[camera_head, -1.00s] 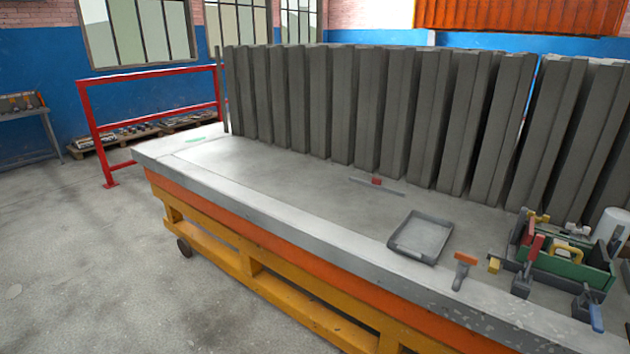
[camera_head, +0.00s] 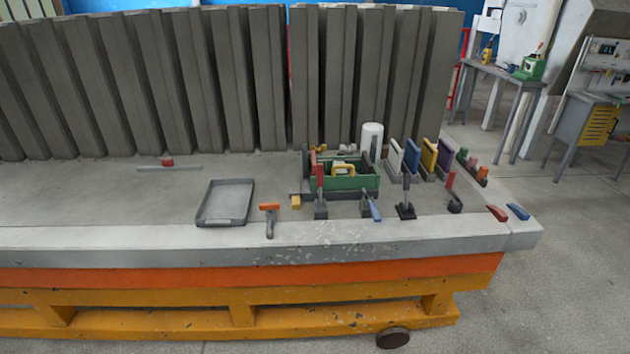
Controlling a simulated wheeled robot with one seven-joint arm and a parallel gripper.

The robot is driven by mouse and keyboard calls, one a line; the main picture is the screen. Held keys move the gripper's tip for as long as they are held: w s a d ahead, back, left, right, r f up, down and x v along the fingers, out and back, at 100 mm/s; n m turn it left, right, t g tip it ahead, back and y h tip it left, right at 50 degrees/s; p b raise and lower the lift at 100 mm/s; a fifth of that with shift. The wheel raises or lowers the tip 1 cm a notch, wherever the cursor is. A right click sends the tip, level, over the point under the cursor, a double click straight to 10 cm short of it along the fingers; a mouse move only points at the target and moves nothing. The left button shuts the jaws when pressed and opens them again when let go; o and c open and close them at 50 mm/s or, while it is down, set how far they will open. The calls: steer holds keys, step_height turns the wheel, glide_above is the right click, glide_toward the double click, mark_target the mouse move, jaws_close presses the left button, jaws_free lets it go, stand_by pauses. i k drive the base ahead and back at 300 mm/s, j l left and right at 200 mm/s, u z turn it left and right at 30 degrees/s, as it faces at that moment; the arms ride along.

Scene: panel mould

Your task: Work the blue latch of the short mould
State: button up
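A toggle latch with a blue handle (camera_head: 374,208) stands on the table in front of a short green-sided box (camera_head: 345,183), which looks like the short mould. Its handle leans down toward the table's front edge. A latch with an upright red handle (camera_head: 320,183) stands to its left. A latch with a dark upright handle (camera_head: 406,194) and another with a red handle (camera_head: 452,187) stand to its right. A yellow handle (camera_head: 343,168) shows on the green box. My gripper is not in view.
The table (camera_head: 100,207) has tall grey panels (camera_head: 245,85) along its back. A grey tray (camera_head: 226,202), an orange-handled scraper (camera_head: 269,217) and a white cylinder (camera_head: 372,138) stand on it. A red piece (camera_head: 497,213) and a blue piece (camera_head: 518,211) lie at the right corner.

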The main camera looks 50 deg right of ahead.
mark_target(375, 214)
steer(key=l+z, duration=0.15)
steer(key=z, duration=0.35)
steer(key=l+z, duration=0.15)
steer(key=z, duration=0.35)
steer(key=k, duration=0.05)
